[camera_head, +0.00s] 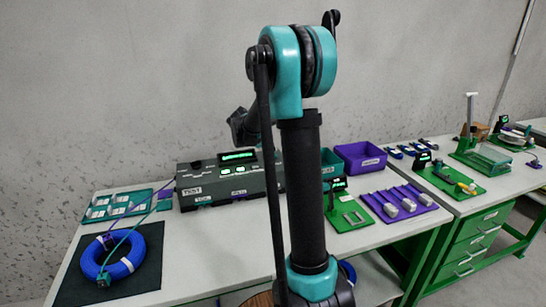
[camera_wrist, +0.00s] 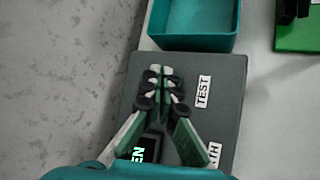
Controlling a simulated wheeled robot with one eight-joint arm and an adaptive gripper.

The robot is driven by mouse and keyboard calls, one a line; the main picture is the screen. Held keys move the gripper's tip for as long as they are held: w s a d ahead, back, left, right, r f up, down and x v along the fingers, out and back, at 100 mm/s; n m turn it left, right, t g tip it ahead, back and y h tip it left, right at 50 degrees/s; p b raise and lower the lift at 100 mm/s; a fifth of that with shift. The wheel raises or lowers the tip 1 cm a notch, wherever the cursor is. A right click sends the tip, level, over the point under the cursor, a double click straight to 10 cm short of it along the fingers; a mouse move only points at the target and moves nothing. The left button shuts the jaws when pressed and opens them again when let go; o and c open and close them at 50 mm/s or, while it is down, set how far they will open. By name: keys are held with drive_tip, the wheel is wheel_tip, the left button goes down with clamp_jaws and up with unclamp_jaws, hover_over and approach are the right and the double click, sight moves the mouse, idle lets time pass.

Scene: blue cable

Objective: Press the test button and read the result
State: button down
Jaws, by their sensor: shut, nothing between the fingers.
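The dark grey test box (camera_head: 222,194) stands on the left bench in the head view, with a lit green display (camera_head: 238,156) and a row of small pale buttons on top. A white TEST label (camera_head: 191,191) is on it. In the wrist view, my gripper (camera_wrist: 160,72) is shut and empty over the box (camera_wrist: 228,75), left of the TEST label (camera_wrist: 203,92). Its fingers hide the buttons and most of the display (camera_wrist: 138,155), where only green letters show. I cannot tell whether the fingertips touch. A blue cable coil (camera_head: 83,262) lies on a dark mat (camera_head: 140,281).
A teal bin (camera_wrist: 193,25) stands just beyond the box. A purple bin (camera_head: 361,158) and a green board (camera_head: 345,220) lie to the right. A teal card panel (camera_head: 119,204) is at the left. My arm blocks the middle of the head view.

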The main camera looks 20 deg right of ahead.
drive_tip(key=shift+r, duration=2.5)
drive_tip(key=s+a+f+m+y, duration=0.2)
drive_tip(key=s+a+f+m, duration=0.2)
drive_tip(key=s, duration=0.8)
drive_tip(key=s+a+f+m+y, duration=0.3)
drive_tip(key=s+f+m, duration=0.3)
drive_tip(key=s, duration=0.6)
drive_tip(key=s+a+f+m+g+y, duration=0.1)
drive_tip(key=s+a+f+m, duration=0.4)
drive_tip(key=s, duration=0.7)
drive_tip(key=shift+s+a+f+m+y, duration=0.15)
drive_tip(key=shift+f+y, duration=0.1)
drive_tip(key=shift+f, duration=0.2)
drive_tip(key=shift+s+a+f+m+y, duration=0.1)
drive_tip(key=shift+f+m+y, duration=0.15)
drive_tip(key=shift+f, duration=0.2)
drive_tip(key=shift+s+a+f+m+y, duration=0.1)
drive_tip(key=shift+f+y, duration=0.2)
drive_tip(key=shift+f, duration=0.15)
